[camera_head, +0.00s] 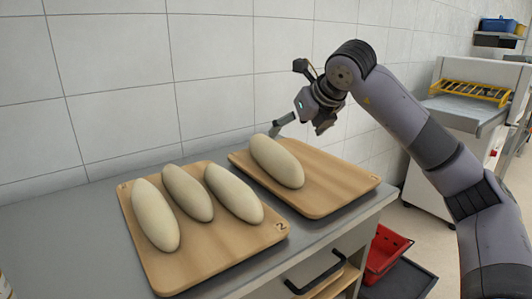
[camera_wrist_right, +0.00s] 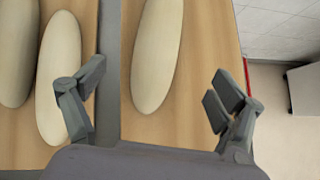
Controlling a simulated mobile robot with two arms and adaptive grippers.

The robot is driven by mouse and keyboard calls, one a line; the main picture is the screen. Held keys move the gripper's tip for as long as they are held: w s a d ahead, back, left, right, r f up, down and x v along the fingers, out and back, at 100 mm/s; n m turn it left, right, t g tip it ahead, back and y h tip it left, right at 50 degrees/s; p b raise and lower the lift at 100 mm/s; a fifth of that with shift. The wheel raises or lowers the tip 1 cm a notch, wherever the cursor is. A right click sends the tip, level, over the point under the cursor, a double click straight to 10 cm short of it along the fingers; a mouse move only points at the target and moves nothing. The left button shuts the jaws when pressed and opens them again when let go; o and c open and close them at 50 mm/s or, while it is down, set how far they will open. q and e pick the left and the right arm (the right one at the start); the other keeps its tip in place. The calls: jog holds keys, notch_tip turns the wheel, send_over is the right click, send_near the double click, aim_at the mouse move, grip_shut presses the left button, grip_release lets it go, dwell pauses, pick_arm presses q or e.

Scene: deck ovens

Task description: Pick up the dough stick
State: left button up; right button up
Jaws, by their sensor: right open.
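Several pale dough sticks lie on two wooden boards. One dough stick (camera_head: 276,161) lies alone on the right board (camera_head: 330,185); three lie side by side on the left board, the leftmost (camera_head: 155,215), the middle (camera_head: 188,192) and the right one (camera_head: 233,193). My right gripper (camera_head: 298,124) is above the right board, near the far end of the lone stick. In the right wrist view the gripper (camera_wrist_right: 157,95) is open and empty, with the lone stick (camera_wrist_right: 156,55) between and beyond its fingers. Another stick (camera_wrist_right: 58,80) shows at the left finger. My left gripper is not in view.
The left board (camera_head: 170,270) and right board rest on a grey counter (camera_head: 70,235) against a tiled wall (camera_head: 120,90). A red crate (camera_head: 385,250) stands below at the right. A machine with a yellow rack (camera_head: 470,92) stands farther back.

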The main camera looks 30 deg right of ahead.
aim_at(279, 151)
jog(key=b+x, duration=0.1)
jog(key=x, duration=1)
jog(key=shift+s, duration=0.15)
jog(key=x, duration=0.5)
jog(key=shift+w, duration=0.35)
jog(key=shift+w+f, duration=0.15)
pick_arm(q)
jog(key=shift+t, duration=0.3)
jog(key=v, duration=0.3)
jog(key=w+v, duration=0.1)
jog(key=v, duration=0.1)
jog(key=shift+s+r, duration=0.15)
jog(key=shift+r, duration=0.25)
pick_arm(e)
jog(key=c, duration=1.4)
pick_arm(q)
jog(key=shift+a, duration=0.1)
pick_arm(e)
jog(key=shift+c, duration=1.3)
